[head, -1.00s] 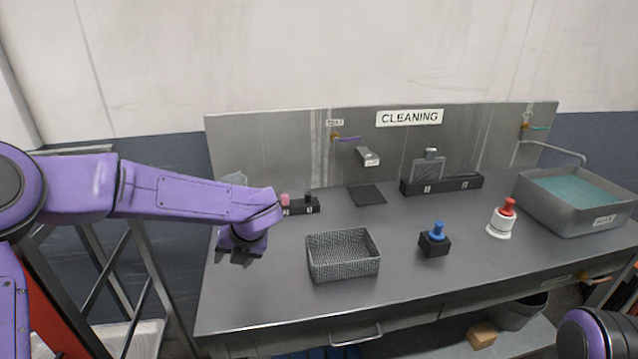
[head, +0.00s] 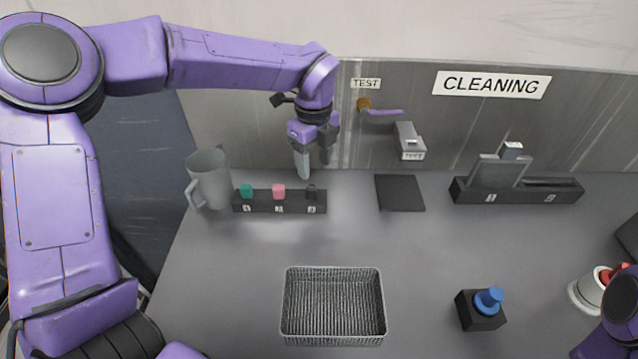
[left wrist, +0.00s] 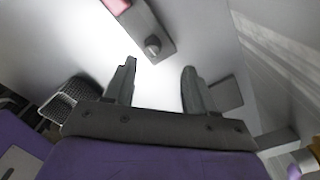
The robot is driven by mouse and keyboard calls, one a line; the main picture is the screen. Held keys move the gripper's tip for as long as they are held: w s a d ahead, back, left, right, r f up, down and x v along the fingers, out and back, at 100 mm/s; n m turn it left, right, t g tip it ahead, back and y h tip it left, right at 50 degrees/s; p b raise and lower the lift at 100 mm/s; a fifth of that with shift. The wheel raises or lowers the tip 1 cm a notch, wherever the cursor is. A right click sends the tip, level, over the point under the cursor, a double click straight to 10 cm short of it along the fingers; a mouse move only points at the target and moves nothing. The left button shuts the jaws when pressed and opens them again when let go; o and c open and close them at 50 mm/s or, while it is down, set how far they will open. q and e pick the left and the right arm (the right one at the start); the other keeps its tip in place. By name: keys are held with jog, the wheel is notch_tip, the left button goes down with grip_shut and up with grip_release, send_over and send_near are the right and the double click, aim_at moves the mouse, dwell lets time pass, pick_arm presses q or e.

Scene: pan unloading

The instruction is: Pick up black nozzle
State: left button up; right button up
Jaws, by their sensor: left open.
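The black nozzle (head: 311,192) sits in the right-hand place of a dark numbered holder (head: 262,208), beside a pink nozzle (head: 279,190) and a green nozzle (head: 246,190). My left gripper (head: 315,172) is open and empty, pointing down above and slightly behind the black nozzle. In the left wrist view the open fingers (left wrist: 157,80) are apart, and the black nozzle (left wrist: 152,46) shows beyond them near the end of the holder, not between them. Of my right arm only a purple part shows at the lower right; its gripper is out of view.
A grey jug (head: 209,178) stands left of the holder. A dark flat pad (head: 400,193) lies to its right. A wire basket (head: 333,338) is at the front, with a blue-topped black block (head: 480,310) to its right. The bench between holder and basket is clear.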

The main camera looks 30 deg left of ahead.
aim_at(311, 187)
pick_arm(q)
jog(key=shift+s+a+f, duration=0.1)
jog(key=shift+s+f, duration=0.15)
jog(key=shift+f, duration=0.25)
jog(key=shift+s+f, duration=0.2)
jog(key=shift+f, duration=0.3)
notch_tip(311, 187, down, 6)
jog(key=shift+s+r+p, duration=0.1)
jog(key=shift+r+p, duration=0.1)
jog(key=shift+p, duration=0.95)
grip_shut()
